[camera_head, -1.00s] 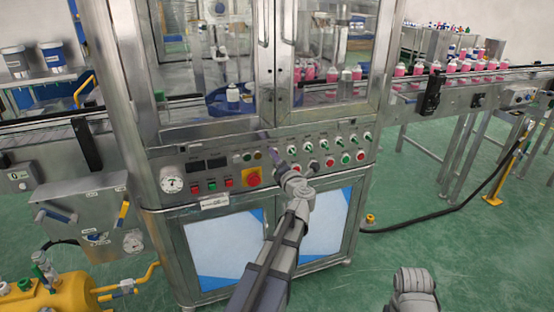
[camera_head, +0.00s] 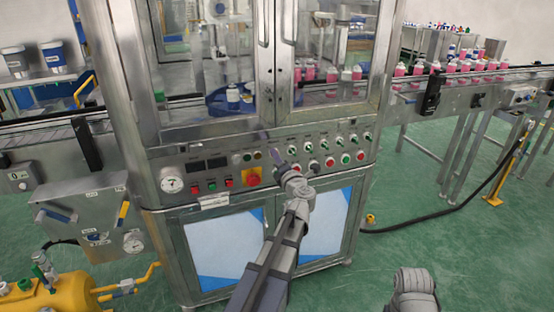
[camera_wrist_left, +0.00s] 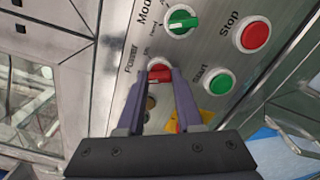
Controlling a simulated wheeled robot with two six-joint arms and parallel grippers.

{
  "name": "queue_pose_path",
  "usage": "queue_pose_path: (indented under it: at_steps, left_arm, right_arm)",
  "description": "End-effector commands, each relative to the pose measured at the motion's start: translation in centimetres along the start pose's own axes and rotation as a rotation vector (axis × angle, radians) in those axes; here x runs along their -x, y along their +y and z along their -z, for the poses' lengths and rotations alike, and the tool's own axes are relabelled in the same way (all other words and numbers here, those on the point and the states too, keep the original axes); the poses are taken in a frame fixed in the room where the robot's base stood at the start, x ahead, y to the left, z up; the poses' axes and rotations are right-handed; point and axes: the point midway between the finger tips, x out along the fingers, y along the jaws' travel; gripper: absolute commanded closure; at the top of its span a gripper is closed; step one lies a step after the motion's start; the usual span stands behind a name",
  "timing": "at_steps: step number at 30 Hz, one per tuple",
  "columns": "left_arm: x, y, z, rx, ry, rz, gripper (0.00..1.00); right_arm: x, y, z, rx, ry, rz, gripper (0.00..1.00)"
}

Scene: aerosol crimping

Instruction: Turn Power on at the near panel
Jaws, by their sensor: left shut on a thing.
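The near panel (camera_head: 225,170) is on the front of the steel machine, below its glass doors. In the left wrist view the red Power knob (camera_wrist_left: 160,74) sits beside the label "Power" on the panel (camera_wrist_left: 205,50). My left gripper (camera_wrist_left: 163,83) is shut on this knob, one purple finger on each side of it. In the head view my left gripper (camera_head: 272,155) is at the middle of the panel and hides the knob. My right arm shows only at the bottom right, and its gripper is out of view.
In the left wrist view a green Mode knob (camera_wrist_left: 182,22), a red Stop button (camera_wrist_left: 254,36) and a green Start button (camera_wrist_left: 219,81) are close by. A red emergency button on yellow (camera_head: 253,177) is left of my gripper. A conveyor (camera_head: 470,90) with pink bottles runs right.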

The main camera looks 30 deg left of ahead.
Motion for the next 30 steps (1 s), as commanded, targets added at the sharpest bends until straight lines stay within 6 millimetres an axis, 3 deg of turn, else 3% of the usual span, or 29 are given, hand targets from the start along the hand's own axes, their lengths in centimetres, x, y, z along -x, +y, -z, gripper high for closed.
queue_pose_path:
  at_steps: [30]
  left_arm:
    - [0.05, 0.06, -0.05, -0.841, -0.001, 0.001, 1.0]
  right_arm:
    - [0.1, 0.01, -0.01, 0.0, 0.0, 0.0, 0.5]
